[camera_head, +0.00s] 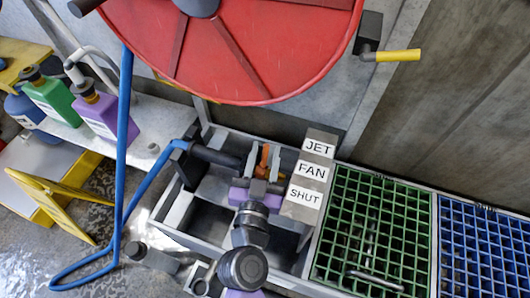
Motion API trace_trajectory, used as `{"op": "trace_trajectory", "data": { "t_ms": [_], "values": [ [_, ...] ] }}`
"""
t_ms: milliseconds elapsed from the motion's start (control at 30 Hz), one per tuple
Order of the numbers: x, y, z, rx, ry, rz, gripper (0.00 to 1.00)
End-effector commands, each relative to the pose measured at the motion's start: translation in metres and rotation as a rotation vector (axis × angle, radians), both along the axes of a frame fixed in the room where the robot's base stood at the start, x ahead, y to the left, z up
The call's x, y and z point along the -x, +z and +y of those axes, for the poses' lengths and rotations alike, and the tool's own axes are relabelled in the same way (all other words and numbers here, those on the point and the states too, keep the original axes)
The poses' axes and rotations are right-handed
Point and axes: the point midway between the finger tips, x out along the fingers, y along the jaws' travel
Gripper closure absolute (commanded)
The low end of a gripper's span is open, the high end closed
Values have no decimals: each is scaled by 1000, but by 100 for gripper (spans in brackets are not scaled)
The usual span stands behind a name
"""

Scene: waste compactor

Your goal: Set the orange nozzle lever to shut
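The orange nozzle lever (265,155) stands up in the middle of the grey tray, beside the label block. It is level with the JET plate and the upper part of the FAN plate (312,172). The SHUT plate (304,197) is lowest, nearer my arm. The dark nozzle body (217,156) lies left of the lever, with the blue hose (150,196) behind it. My gripper (264,158) reaches in from below, one grey finger on each side of the lever. The fingers look apart, with small gaps beside the lever. My gripper and wrist hide the lever's base.
A large red reel (235,50) with a yellow-handled crank (398,56) hangs above. Green (372,230) and blue (485,250) grates lie right. Green (50,97) and purple (103,115) bottles stand on the left shelf. A yellow folding sign (62,195) is on the floor.

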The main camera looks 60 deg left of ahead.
Motion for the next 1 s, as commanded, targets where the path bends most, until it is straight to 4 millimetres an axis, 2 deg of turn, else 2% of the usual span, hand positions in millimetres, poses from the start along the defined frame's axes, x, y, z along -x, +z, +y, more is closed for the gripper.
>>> {"op": "trace_trajectory", "data": {
  "t_ms": [67, 233, 267, 1000],
  "values": [
    [0, 0, 0, 0, 0, 0, 65],
    [0, 0, 0, 0, 0, 0, 98],
    [0, 0, 0, 0, 0, 0, 100],
    [0, 0, 0, -1, 1, -1, 100]
  ]
}}
